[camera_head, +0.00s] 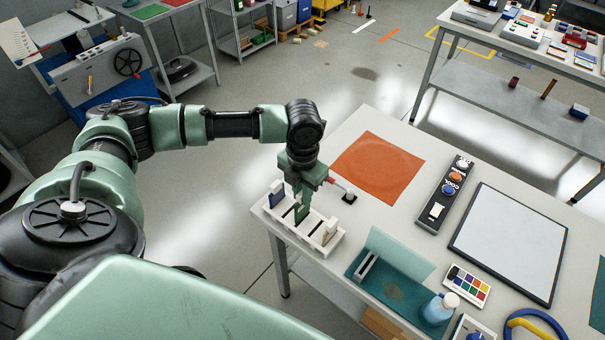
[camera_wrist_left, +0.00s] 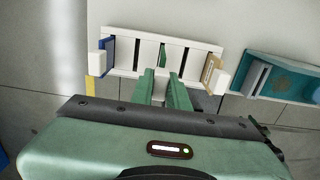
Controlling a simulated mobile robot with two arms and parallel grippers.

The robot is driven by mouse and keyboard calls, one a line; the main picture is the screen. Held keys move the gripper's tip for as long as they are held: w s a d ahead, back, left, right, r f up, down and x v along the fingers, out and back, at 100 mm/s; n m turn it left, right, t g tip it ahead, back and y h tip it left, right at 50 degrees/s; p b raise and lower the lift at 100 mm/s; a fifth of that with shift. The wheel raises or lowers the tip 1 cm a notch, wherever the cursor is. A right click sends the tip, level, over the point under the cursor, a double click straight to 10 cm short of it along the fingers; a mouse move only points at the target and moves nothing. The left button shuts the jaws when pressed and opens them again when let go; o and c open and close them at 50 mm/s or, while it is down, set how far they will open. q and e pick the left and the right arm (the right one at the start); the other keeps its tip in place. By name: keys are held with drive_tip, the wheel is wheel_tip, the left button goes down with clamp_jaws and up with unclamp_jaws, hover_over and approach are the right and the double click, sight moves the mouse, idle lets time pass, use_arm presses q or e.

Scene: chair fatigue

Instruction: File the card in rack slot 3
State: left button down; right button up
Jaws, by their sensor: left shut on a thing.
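My left gripper (camera_head: 301,186) is shut on a green card (camera_head: 302,209) and holds it upright over the middle of the white rack (camera_head: 272,218). In the left wrist view the card's thin green edge (camera_wrist_left: 163,56) shows beyond the fingertips of the gripper (camera_wrist_left: 164,76), lined up with the middle of the rack (camera_wrist_left: 121,36). Whether the card's lower edge is inside a slot cannot be told. A blue card (camera_head: 277,194) stands in the rack's left end slot. A tan card (camera_head: 328,233) stands near its right end. Dark slits between them look empty.
The rack stands at the table's near left corner. A dark-tipped red pointer-like item (camera_head: 346,193) lies just behind my gripper. An orange mat (camera_head: 378,168) lies behind the rack. A teal tray (camera_head: 395,291) is to the right of the rack.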

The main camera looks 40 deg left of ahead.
use_arm(q)
drive_tip(key=b, duration=0.1)
hover_over(303, 217)
drive_tip(key=shift+w+a+f, duration=0.1)
drive_tip(key=shift+f, duration=1.95)
drive_tip(key=c, duration=1.3)
unclamp_jaws()
drive_tip(key=shift+r, duration=0.1)
wheel_tip(303, 217, up, 8)
drive_tip(key=shift+f+b, duration=0.15)
drive_tip(key=shift+b, duration=0.9)
drive_tip(key=shift+f, duration=0.1)
